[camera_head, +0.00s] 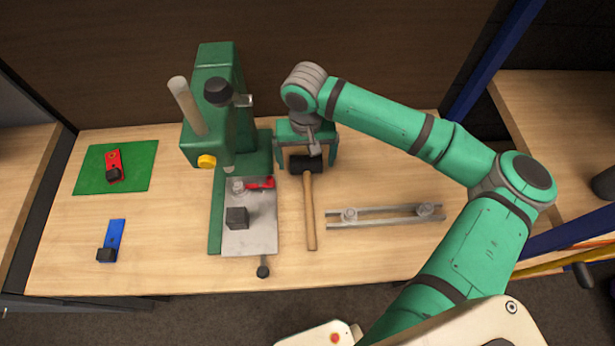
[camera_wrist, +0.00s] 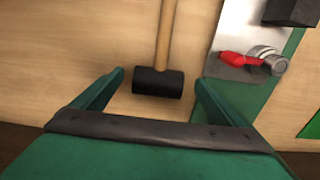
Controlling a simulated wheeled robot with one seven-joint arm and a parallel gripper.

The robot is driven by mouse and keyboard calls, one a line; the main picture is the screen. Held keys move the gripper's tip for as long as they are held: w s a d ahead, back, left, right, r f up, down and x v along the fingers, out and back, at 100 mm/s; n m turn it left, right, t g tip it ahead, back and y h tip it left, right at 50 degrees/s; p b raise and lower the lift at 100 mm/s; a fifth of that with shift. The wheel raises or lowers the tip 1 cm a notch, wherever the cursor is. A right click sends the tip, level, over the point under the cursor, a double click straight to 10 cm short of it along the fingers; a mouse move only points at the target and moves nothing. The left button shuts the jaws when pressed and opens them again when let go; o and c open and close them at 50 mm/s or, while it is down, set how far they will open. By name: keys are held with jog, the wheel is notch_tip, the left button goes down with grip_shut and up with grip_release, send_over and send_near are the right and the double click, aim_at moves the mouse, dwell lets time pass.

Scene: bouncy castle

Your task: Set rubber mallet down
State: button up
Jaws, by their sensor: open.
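The rubber mallet has a black head (camera_head: 304,163) and a wooden handle (camera_head: 310,212), and it lies on the wooden table right of the green press. Its handle points toward the table's front edge. My gripper (camera_head: 306,160) is above the head end, with its fingers apart on either side of the head. In the wrist view the mallet head (camera_wrist: 158,82) shows between the two open fingertips of my gripper (camera_wrist: 159,80), touching neither finger. The mallet appears to rest on the tabletop.
The green press (camera_head: 215,100) stands close on the left, its metal plate (camera_head: 250,242) holding a dark block (camera_head: 237,218) and a red-handled clamp (camera_head: 260,183). A metal rail (camera_head: 385,215) lies right. A green mat (camera_head: 135,175) and blue piece (camera_head: 114,235) lie far left.

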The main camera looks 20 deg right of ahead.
aim_at(307, 168)
jog(key=shift+d+f, duration=0.1)
jog(key=shift+f, duration=2.45)
